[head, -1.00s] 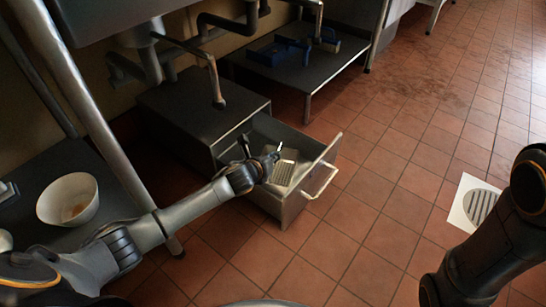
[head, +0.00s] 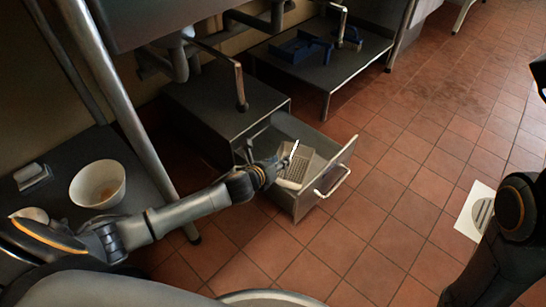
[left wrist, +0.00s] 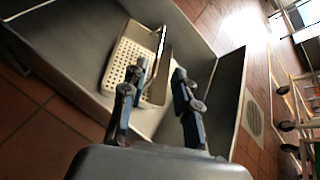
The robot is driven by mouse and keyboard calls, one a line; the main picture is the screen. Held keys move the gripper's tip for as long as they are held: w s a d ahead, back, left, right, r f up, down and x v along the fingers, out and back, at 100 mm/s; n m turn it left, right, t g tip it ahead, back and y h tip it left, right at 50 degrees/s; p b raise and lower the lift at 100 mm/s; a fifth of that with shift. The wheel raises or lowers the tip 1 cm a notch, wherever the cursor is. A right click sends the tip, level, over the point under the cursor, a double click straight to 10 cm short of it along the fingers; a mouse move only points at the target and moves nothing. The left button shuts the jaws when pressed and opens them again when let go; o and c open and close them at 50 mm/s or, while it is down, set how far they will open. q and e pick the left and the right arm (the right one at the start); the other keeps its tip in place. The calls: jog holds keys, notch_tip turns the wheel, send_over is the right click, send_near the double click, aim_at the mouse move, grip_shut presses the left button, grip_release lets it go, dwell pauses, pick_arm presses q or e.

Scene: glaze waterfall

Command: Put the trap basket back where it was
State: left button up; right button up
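The trap basket (head: 297,163) is a pale metal basket with a perforated floor and a bright thin upright piece. It sits inside the pulled-out drawer (head: 338,170) of the low grey metal box (head: 215,104). In the left wrist view the basket (left wrist: 126,62) lies within the drawer walls, just beyond my left fingers. My left gripper (head: 268,163) is over the drawer at the basket's near left side. In the left wrist view its two fingers (left wrist: 160,76) are apart with nothing clearly between them; contact with the basket cannot be told.
A table leg (head: 128,103) stands left of the drawer. A white bowl (head: 97,184) is on the dark shelf at left. Blue items (head: 300,46) lie on a low shelf behind.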

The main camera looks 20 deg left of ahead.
pick_arm(q)
jog(key=shift+p+v, duration=0.75)
jog(key=shift+v, duration=1.3)
